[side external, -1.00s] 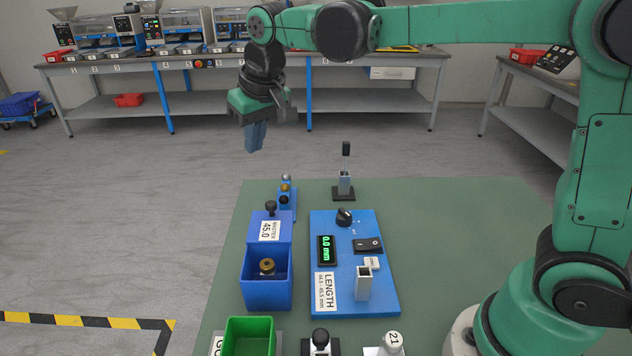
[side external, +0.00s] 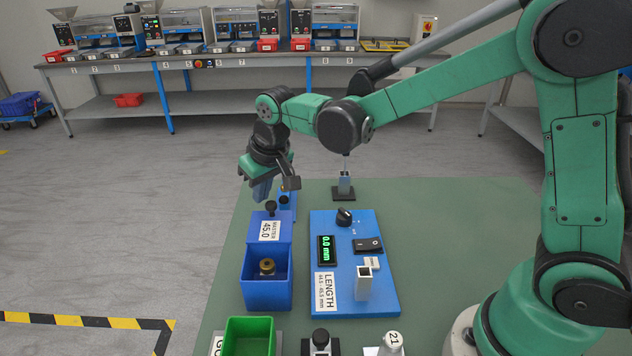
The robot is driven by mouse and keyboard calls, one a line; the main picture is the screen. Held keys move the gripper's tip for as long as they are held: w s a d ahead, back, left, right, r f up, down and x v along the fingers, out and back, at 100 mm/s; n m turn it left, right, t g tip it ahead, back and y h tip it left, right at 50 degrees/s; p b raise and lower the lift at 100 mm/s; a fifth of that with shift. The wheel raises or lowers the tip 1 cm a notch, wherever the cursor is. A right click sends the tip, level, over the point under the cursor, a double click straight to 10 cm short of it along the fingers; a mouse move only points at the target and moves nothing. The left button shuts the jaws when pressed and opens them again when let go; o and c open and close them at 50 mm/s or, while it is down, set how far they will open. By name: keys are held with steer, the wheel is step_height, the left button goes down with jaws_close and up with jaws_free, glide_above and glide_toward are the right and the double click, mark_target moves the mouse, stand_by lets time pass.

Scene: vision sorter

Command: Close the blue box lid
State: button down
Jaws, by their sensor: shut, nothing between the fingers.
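My gripper (side external: 261,191) is shut and empty. It points down, above and behind the lid knob, and appears apart from it. It partly hides the small blue stand behind the box.
A blue length gauge (side external: 354,262) reading 0.0 mm stands right of the box. A lever post (side external: 344,185) is behind it. A green bin (side external: 249,337) is in front. The table's right side (side external: 460,220) is clear.

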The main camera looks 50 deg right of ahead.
steer(key=shift+s, duration=0.3)
steer(key=s+a, duration=0.5)
steer(key=shift+s+a, duration=0.2)
stand_by(0.3)
step_height(320, 180, up, 9)
glide_above(254, 238)
steer(key=s+d+f+t, duration=0.3)
steer(key=s+d+f, duration=0.1)
steer(key=s+d, duration=0.5)
steer(key=shift+s+d+f, duration=0.2)
steer(key=shift+s+d, duration=0.1)
steer(key=shift+d, duration=0.5)
